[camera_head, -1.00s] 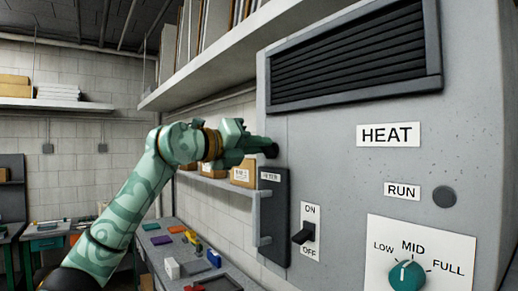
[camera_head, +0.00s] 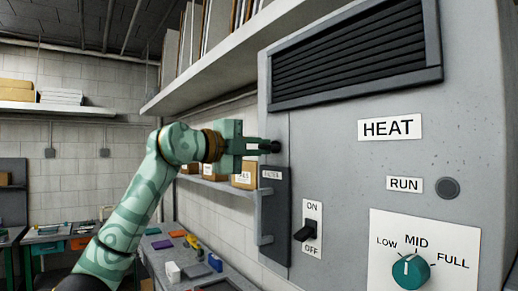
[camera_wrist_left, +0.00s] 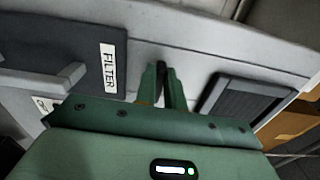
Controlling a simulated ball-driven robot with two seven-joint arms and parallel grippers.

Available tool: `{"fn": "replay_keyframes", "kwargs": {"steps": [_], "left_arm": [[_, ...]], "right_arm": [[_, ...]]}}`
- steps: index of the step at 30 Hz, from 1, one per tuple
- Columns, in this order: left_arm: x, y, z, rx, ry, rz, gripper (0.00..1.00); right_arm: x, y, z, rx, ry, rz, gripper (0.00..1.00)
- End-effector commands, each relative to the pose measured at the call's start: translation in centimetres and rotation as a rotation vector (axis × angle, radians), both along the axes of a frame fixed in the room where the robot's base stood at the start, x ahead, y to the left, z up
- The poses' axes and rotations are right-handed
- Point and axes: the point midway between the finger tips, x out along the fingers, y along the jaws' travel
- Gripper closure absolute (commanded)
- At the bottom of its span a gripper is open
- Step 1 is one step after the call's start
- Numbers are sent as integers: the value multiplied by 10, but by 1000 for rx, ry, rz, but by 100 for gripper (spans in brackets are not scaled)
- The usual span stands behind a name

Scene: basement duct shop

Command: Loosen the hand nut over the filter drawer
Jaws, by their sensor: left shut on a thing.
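The hand nut (camera_head: 275,147), a small black knob, sticks out of the grey heater cabinet above the filter drawer (camera_head: 275,205). The drawer is a dark panel with a FILTER label and a handle; it also shows in the left wrist view (camera_wrist_left: 82,62). My left gripper (camera_head: 264,147) is at the cabinet's left edge, its fingers shut on the nut. In the left wrist view the fingers (camera_wrist_left: 162,80) have the dark nut (camera_wrist_left: 161,69) between them, partly hidden. My right gripper is not in view.
The cabinet has a dark vent (camera_head: 355,60), an ON/OFF switch (camera_head: 305,231) and a teal dial (camera_head: 410,271). A long shelf (camera_head: 205,90) runs above my arm. A bench (camera_head: 160,256) with small coloured items stands below it.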

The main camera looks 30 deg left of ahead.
Motion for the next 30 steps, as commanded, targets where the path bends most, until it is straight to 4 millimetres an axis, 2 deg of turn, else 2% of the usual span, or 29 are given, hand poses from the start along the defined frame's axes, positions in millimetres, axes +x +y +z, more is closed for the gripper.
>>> {"fn": "replay_keyframes", "kwargs": {"steps": [20,21,22,23,30], "left_arm": [[0,1,0,-53,19,4,100],[0,1,0,-53,19,3,78],[0,1,0,-52,19,3,70],[0,1,0,-52,19,3,67],[0,1,0,-50,20,1,67]], "right_arm": [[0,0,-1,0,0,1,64],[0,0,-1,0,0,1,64],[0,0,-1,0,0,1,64],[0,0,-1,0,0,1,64],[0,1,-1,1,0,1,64]]}}
